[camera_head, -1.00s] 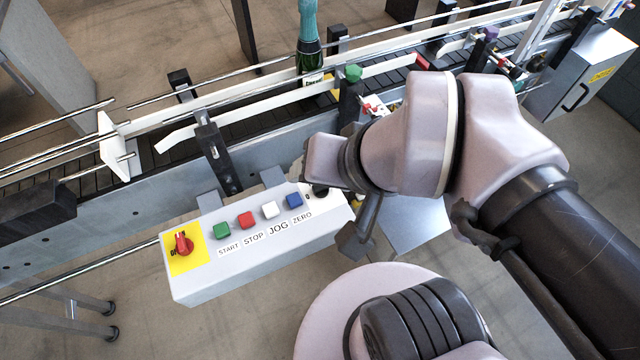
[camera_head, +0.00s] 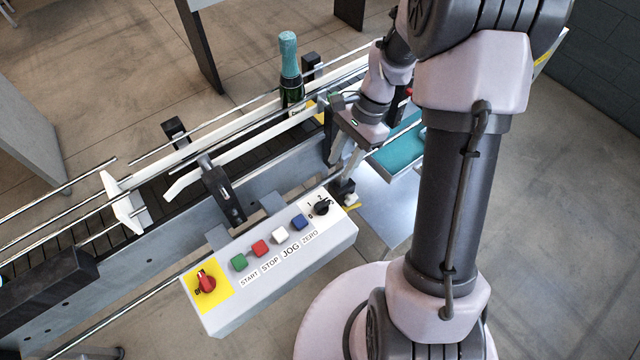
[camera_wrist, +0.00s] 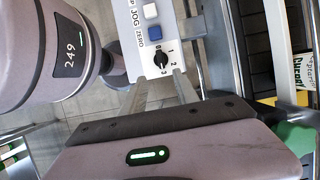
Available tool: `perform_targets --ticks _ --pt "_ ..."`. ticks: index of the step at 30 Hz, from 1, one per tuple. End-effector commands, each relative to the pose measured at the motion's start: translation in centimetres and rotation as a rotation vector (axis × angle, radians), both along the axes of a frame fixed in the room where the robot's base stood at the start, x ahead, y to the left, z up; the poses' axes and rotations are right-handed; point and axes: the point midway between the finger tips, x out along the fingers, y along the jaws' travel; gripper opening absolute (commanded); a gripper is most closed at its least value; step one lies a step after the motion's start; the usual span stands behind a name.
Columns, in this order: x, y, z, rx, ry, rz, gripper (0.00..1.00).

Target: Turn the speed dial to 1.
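The speed dial (camera_head: 322,207) is a black knob on a white label at the right end of the grey control box (camera_head: 262,290). In the wrist view the dial (camera_wrist: 161,59) shows ahead, with the numbers 1, 2 and 3 along its right side. I cannot tell for sure which number its pointer marks. My gripper (camera_head: 343,170) is just behind the dial end of the box in the head view. In the wrist view its two fingers (camera_wrist: 159,76) are apart, with nothing between them, and the dial lies just beyond the tips. They look clear of the dial.
The blue ZERO (camera_head: 299,222), white JOG (camera_head: 280,236), red STOP (camera_head: 260,248) and green START (camera_head: 239,262) buttons sit beside the dial. A red switch (camera_head: 205,282) is at the left end. The conveyor with a green bottle (camera_head: 290,75) runs behind.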

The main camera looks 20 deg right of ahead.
Motion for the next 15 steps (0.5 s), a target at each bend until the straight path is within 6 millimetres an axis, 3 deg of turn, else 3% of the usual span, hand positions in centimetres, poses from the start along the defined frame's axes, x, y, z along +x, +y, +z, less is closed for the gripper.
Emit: perform_targets --ticks 1,9,15 --pt "-0.3 0.6 -2.0 0.001 0.004 0.002 0.36" --pt "-1.3 3.6 -9.4 0.000 0.003 0.003 0.36" --pt "-1.6 4.8 -12.4 0.000 0.001 0.003 0.36"
